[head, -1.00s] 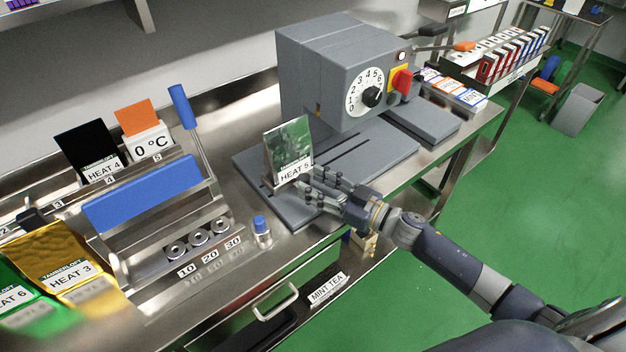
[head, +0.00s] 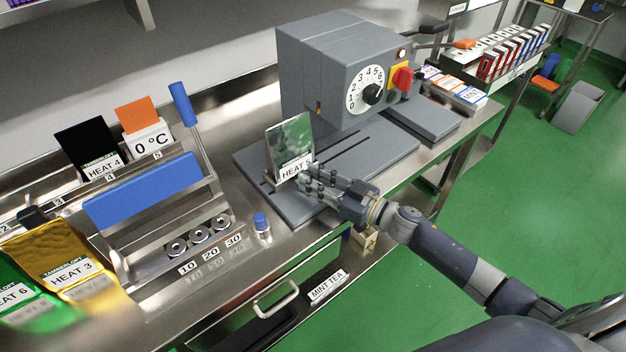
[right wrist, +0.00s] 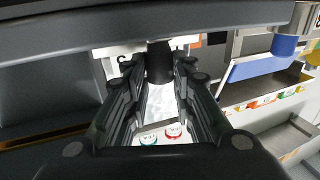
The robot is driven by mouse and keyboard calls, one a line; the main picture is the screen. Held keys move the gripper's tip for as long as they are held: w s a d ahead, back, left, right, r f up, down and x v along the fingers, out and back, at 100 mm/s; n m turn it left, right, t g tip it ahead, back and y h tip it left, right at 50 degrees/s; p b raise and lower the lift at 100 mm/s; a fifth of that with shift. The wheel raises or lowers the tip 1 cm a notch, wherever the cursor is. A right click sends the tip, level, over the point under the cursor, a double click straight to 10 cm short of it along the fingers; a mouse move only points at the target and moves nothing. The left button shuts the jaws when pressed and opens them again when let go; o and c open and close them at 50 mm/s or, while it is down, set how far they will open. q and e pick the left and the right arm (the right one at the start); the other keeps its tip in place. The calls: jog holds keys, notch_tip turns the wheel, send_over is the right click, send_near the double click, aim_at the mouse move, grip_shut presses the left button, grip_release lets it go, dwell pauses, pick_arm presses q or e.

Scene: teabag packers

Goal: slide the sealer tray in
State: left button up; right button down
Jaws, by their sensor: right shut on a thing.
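The grey box-shaped sealer (head: 345,75) stands on the bench with a dial and a red switch. A grey slotted bed (head: 350,155) runs below it. The small sealer tray (head: 268,183) sits on the bed in front of the sealer. It carries an upright green pouch (head: 290,140) labelled HEAT 5. My right gripper (head: 312,180) is at the tray's near right side. In the right wrist view its fingers (right wrist: 160,75) are shut around a dark round knob (right wrist: 159,62); I take it for the tray's handle, mostly hidden in the head view. My left gripper is not in view.
A blue-handled lever press (head: 145,190) and a small blue-capped bottle (head: 262,228) stand left of the bed. Gold (head: 65,260) and green (head: 15,290) pouches lie at the far left. Labelled boxes (head: 455,88) stand right of the sealer. The slotted bed looks clear.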

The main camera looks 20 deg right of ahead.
jog(key=w+d+b, duration=0.1)
jog(key=d, duration=0.4)
jog(key=w+d+b, duration=0.2)
jog(key=d, duration=0.2)
jog(key=w+d+b, duration=0.1)
jog(key=w+d, duration=0.1)
jog(key=d, duration=0.3)
jog(key=shift+w+d, duration=0.2)
jog(key=shift+d, duration=0.1)
jog(key=shift+w+d+r+b, duration=0.1)
jog(key=shift+w+d+b, duration=0.1)
jog(key=shift+d+b, duration=0.4)
jog(key=shift+d, duration=0.15)
jog(key=c, duration=1.6)
grip_release()
jog(key=shift+o, duration=1.3)
jog(key=shift+d, duration=0.1)
jog(key=shift+s+d, duration=0.15)
jog(key=shift+s, duration=0.15)
jog(key=v, duration=1.1)
jog(key=shift+d, duration=0.2)
